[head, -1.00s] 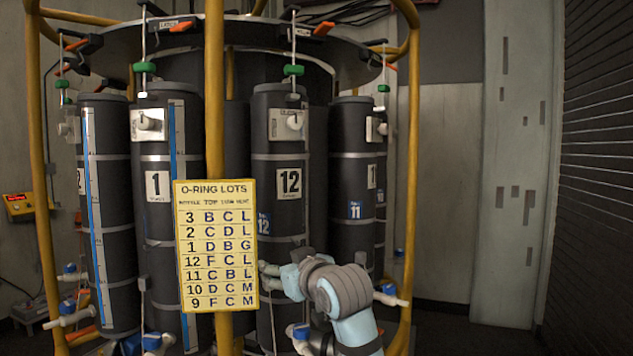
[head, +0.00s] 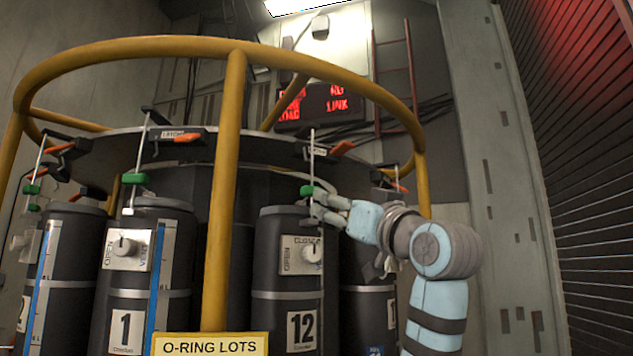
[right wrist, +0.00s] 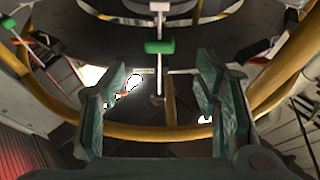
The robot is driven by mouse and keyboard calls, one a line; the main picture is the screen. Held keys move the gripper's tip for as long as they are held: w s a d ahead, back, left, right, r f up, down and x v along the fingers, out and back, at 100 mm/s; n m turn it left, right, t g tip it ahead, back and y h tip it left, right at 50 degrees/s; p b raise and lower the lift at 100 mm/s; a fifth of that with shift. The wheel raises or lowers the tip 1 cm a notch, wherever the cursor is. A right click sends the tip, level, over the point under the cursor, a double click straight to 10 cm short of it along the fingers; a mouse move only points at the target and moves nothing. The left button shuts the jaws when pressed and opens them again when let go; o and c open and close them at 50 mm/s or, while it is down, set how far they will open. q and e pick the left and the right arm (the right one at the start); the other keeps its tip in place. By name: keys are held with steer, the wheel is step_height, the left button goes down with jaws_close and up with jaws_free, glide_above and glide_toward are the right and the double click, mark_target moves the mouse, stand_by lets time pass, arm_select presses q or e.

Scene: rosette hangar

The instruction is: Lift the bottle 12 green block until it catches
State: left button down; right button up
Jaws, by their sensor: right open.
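The bottle 12 green block (head: 306,191) sits on a thin vertical rod above the dark bottle 12 (head: 264,240), below the top ring. My right gripper (head: 318,203) is beside it, reaching in from the right, with its fingers at about the block's height. In the right wrist view the green block (right wrist: 159,47) lies centred between the two open fingers (right wrist: 161,72), just beyond their tips. The fingers are apart and hold nothing. Whether a finger touches the block cannot be told. My left gripper is not in view.
A dark ring plate (head: 235,150) with orange-handled latches (head: 342,147) is just above the block. A yellow rail (head: 228,200) stands left of bottle 12, and another (head: 421,180) is near my right arm. Bottle 1 (head: 124,290) has its own green block (head: 134,179).

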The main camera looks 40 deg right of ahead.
arm_select(q)
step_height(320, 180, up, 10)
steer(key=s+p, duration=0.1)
steer(key=p, duration=0.8)
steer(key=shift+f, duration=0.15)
arm_select(e)
steer(key=x, duration=1)
steer(key=shift+r, duration=0.5)
